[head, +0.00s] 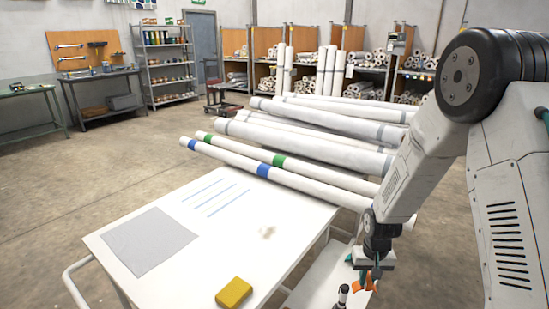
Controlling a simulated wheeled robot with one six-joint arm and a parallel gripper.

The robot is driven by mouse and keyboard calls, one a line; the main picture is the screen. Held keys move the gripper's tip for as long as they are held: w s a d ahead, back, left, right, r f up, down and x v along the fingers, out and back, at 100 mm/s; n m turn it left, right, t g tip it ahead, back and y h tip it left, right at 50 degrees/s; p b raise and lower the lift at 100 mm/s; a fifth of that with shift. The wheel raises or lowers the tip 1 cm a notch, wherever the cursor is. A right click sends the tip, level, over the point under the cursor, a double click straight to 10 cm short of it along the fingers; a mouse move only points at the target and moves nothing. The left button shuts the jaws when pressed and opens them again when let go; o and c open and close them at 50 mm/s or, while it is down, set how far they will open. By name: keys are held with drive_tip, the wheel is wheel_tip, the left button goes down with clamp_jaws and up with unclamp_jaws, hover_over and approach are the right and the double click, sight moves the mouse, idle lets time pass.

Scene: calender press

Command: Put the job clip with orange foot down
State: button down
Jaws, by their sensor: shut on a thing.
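My gripper (364,276) is at the lower right, in front of the white table's right side. It is shut on the job clip with orange foot (372,284), of which only a small orange part shows. The rest of the clip is hidden or too small to make out. Teal parts show at the fingers. The clip appears to be above a white surface (318,284) beside the table; I cannot tell the gap between them.
A white table (210,262) bears a grey cloth (148,241), a yellow block (234,292) and blue lines. Long white rolls (315,138) lie behind it. A small dark upright object (342,296) stands just left of my gripper. The table's middle is mostly clear.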

drive_tip(key=w+a+m, duration=0.4)
drive_tip(key=w+m, duration=0.2)
drive_tip(key=w, duration=0.3)
drive_tip(key=f, duration=0.9)
drive_tip(key=shift+d+f, duration=0.2)
drive_tip(key=shift+f, duration=0.1)
drive_tip(key=shift+f, duration=0.1)
drive_tip(key=c, duration=1.4)
unclamp_jaws()
